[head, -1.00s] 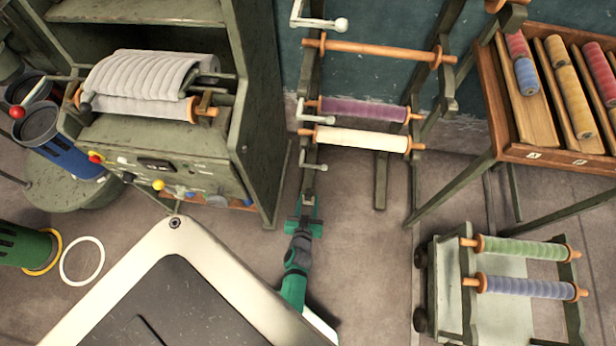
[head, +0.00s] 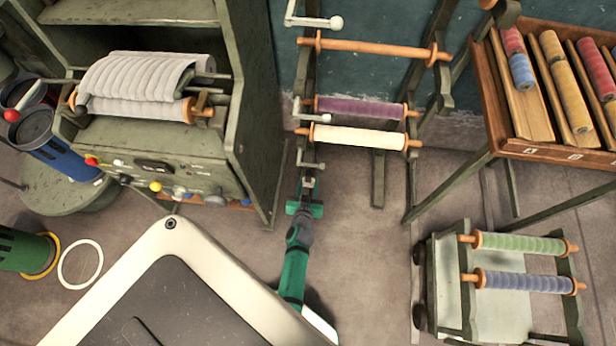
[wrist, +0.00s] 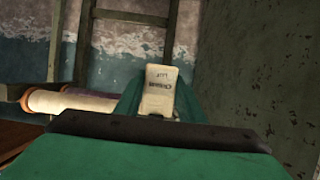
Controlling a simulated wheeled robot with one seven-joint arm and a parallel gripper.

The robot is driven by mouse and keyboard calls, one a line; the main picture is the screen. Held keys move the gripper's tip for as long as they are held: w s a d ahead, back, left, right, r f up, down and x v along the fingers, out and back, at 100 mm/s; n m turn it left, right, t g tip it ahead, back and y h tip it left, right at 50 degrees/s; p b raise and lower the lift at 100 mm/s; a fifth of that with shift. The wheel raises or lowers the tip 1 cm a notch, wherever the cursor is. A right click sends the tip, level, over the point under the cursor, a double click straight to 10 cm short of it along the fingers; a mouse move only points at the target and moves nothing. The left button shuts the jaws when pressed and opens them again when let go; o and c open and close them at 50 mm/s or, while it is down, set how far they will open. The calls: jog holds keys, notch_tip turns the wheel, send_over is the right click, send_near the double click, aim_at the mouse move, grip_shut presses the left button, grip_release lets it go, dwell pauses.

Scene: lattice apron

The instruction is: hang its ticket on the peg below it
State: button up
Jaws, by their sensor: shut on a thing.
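My gripper (head: 305,208) is shut on a small pale ticket (wrist: 160,92), which stands up between the green fingers in the wrist view with dark print on it. In the head view the gripper is at the foot of the rack's left upright, just below the lowest pale peg (head: 312,166). The ticket looks apart from that peg, though depth is hard to judge. The peg sits below the cream roll (head: 362,137), which also shows left of my gripper in the wrist view (wrist: 75,103). A purple roll (head: 360,108) lies above the cream one.
Higher pegs (head: 316,21) stick out from the same upright, near a bare orange rod (head: 372,48). A green machine cabinet (head: 245,120) stands close on the left. A cart (head: 445,290) with green and blue rolls and a spool table (head: 485,110) are on the right.

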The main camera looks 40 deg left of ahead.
jog(key=shift+r+x, duration=0.2)
jog(key=shift+x, duration=1)
jog(key=shift+r+x, duration=0.25)
jog(key=shift+x, duration=0.95)
jog(key=shift+w+f, duration=0.2)
jog(key=o, duration=1.1)
jog(key=shift+s, duration=0.15)
jog(key=v, duration=1)
jog(key=shift+s, duration=0.2)
